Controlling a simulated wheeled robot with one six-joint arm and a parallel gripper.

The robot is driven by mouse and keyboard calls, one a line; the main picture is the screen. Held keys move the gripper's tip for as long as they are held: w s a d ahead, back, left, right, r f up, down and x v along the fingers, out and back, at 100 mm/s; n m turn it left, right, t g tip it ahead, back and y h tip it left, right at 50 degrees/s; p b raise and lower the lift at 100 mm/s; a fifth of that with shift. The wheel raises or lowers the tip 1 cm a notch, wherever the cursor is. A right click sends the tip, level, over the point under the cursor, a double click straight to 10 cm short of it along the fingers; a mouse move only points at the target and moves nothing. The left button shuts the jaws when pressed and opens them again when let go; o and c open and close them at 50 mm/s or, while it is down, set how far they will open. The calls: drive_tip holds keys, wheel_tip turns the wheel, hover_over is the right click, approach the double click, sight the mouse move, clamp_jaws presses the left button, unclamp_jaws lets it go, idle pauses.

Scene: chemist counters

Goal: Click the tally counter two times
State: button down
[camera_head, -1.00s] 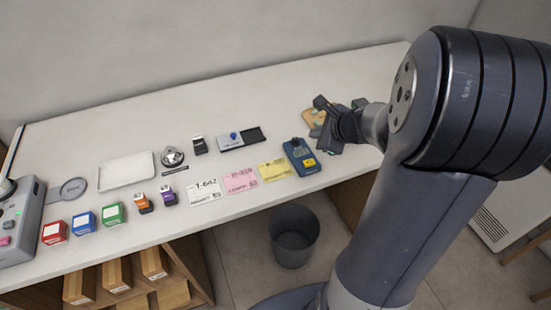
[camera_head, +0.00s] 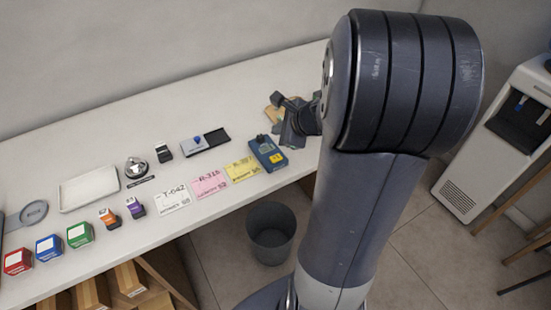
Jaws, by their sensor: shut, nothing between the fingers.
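I cannot tell for sure which thing is the tally counter. A round silver piece with a dark base (camera_head: 137,168) stands on the counter behind a small dark label. My gripper (camera_head: 290,122) is shut and empty, low over the counter, just behind and right of the blue device. My arm partly hides it, and its fingertips are hard to make out. It looks apart from the silver piece, which is well to its left.
The white counter (camera_head: 230,108) holds a white tray (camera_head: 88,188), red (camera_head: 18,262), blue (camera_head: 49,248) and green (camera_head: 80,235) boxes, small orange (camera_head: 109,217) and purple (camera_head: 135,206) items, and white, pink and yellow cards. A tan item (camera_head: 274,113) lies by my gripper. A bin (camera_head: 271,235) stands below.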

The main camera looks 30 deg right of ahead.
drive_tip(key=shift+f+b, duration=3.25)
drive_tip(key=shift+f, duration=0.6)
drive_tip(key=shift+f, duration=0.15)
drive_tip(key=shift+f+b, duration=0.25)
drive_tip(key=shift+b, duration=0.2)
drive_tip(key=shift+f+b, duration=0.45)
drive_tip(key=shift+r, duration=0.1)
drive_tip(key=shift+r+p, duration=0.8)
drive_tip(key=shift+r+p, duration=2.15)
drive_tip(key=shift+r, duration=0.3)
